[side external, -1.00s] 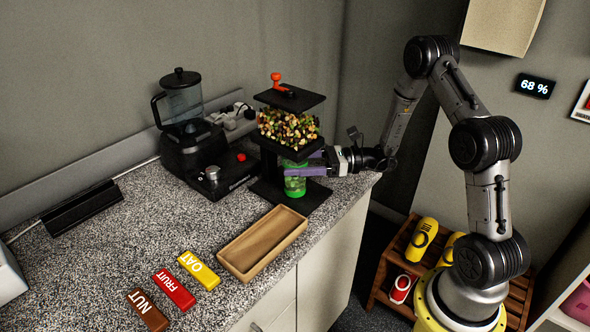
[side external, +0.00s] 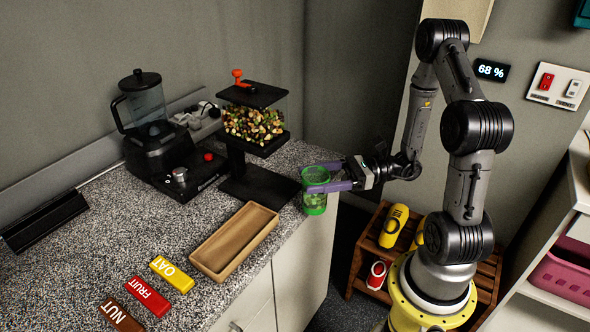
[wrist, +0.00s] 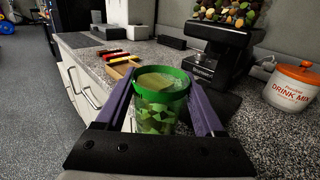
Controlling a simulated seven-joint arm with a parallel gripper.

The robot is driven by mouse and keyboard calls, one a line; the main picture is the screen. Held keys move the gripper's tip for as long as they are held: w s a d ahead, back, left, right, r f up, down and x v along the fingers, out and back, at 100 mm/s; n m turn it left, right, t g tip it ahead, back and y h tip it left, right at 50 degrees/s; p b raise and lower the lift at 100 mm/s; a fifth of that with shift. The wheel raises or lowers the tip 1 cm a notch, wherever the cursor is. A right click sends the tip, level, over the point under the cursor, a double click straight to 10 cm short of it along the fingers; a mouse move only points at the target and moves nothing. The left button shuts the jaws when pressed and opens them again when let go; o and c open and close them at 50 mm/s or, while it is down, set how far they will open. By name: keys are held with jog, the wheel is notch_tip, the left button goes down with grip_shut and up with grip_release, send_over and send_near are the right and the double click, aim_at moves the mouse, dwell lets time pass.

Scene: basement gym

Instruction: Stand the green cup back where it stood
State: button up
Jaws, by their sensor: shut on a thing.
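The green cup (side external: 315,190) is clear with a green rim and base and some greenish content inside. My gripper (side external: 318,187) is shut on it, with purple fingers on either side, and holds it upright at the counter's right edge, apart from the dispenser. In the wrist view the cup (wrist: 161,98) sits between the two fingers (wrist: 162,105). Whether its base touches anything is hard to tell. The black dispenser (side external: 254,125), with a clear bin of mixed pieces and an orange knob, stands behind and left of the cup. Its base plate (side external: 262,187) is empty.
A black blender (side external: 155,140) stands left of the dispenser. A drink mix jar (wrist: 288,88) shows at right in the wrist view.

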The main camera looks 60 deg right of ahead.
jog(key=s+r, duration=0.3)
jog(key=r, duration=2)
jog(key=w+a+r+m+t+h, duration=0.1)
jog(key=w+a+m+t+h, duration=0.3)
jog(key=w+a, duration=0.5)
notch_tip(320, 180, down, 12)
jog(key=a+f+h, duration=0.1)
jog(key=a+h, duration=0.1)
jog(key=shift+w+a+f, duration=0.5)
jog(key=shift+w+f, duration=1.6)
jog(key=shift+w, duration=0.15)
jog(key=shift+w+a+f, duration=0.55)
jog(key=shift+w+f, duration=1.5)
jog(key=shift+w, duration=0.15)
jog(key=shift+w+a+f, duration=0.5)
jog(key=shift+w+f, duration=1.6)
jog(key=shift+w, duration=0.15)
